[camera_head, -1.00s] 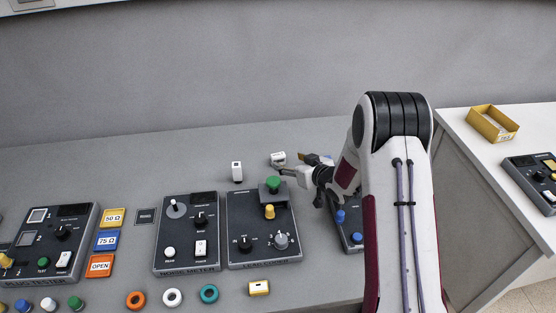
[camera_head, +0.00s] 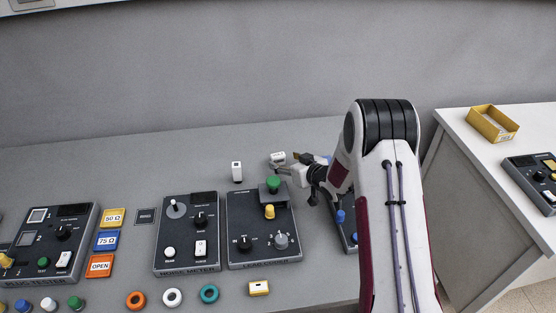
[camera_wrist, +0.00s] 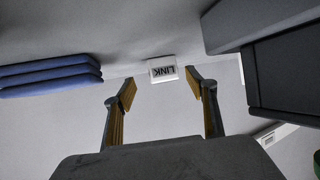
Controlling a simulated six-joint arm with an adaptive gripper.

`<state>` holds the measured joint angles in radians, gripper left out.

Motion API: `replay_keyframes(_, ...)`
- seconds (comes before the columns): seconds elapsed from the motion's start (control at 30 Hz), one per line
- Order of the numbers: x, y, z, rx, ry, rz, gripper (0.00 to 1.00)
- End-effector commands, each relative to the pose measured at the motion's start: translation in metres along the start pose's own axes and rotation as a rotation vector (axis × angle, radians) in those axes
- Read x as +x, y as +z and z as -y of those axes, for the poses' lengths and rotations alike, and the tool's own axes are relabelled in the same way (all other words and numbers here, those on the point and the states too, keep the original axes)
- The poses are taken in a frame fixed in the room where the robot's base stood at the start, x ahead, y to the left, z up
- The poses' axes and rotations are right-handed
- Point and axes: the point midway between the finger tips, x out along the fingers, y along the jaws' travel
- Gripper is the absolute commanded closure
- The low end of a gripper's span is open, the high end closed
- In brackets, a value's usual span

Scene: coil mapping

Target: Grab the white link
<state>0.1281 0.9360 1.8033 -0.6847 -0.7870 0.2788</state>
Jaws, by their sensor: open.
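The white link (camera_head: 278,157) is a small white block on the grey table, behind the middle-right console. In the wrist view the white link (camera_wrist: 162,70) shows dark LINK lettering, upside down, ahead of and between my fingertips. My gripper (camera_head: 288,163) is close to the link, coming from the right. In the wrist view my gripper (camera_wrist: 163,90) is open, with its yellow-padded fingers on either side of the link's line and nothing held. Whether the fingers overlap the link in depth I cannot tell.
A console (camera_head: 262,222) with a green knob (camera_head: 273,183) stands just in front of my gripper. Blue slabs (camera_wrist: 50,74) lie left in the wrist view. The table behind the link is clear.

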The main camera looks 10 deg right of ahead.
Motion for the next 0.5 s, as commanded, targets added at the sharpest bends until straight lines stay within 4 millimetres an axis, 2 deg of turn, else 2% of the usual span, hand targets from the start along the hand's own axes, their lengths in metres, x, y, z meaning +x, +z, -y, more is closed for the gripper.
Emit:
replay_keyframes(0.33,0.001,0.0,0.0,0.0,0.0,0.0,0.43)
replay_keyframes(0.5,0.01,0.0,0.003,0.0,-0.001,0.001,0.43)
